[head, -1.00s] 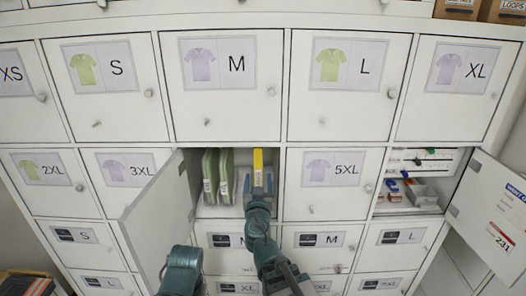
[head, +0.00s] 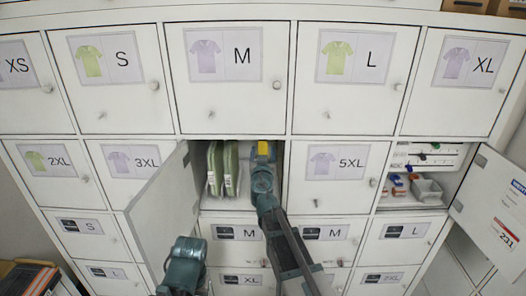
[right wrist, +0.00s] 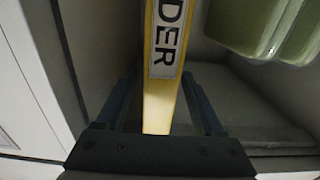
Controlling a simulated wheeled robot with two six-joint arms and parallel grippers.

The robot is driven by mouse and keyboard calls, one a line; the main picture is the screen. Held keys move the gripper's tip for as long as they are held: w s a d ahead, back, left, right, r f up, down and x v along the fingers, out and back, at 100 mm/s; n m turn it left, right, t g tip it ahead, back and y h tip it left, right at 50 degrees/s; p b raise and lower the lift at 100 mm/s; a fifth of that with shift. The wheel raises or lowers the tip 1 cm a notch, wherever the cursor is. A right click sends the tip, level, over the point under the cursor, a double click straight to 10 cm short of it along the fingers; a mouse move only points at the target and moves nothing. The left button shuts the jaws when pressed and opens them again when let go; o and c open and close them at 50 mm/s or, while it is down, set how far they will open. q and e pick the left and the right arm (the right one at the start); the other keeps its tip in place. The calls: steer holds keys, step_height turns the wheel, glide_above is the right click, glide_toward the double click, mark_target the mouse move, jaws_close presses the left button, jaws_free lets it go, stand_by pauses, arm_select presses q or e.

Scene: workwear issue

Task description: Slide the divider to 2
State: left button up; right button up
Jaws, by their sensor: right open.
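The yellow divider (head: 264,148) stands upright in the open compartment in the middle of the cabinet. In the right wrist view the divider (right wrist: 160,85) carries a label ending in "DER". My right gripper (head: 262,170) is inside the compartment. In the right wrist view its open fingers (right wrist: 161,95) are on either side of the divider, with a gap on each side. The gripper hides the divider's lower part in the head view. My left arm's end (head: 183,268) is low in front of the cabinet; its fingers cannot be made out. No number 2 mark shows.
Green packed garments (head: 222,168) stand left of the divider. An open door (head: 165,215) juts out to the left of the compartment. Another open compartment (head: 425,190) at the right holds small items, with its door (head: 490,205) swung out.

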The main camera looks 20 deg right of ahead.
steer(key=shift+w+d, duration=0.25)
steer(key=shift+w, duration=0.35)
jaws_close()
stand_by(1.0)
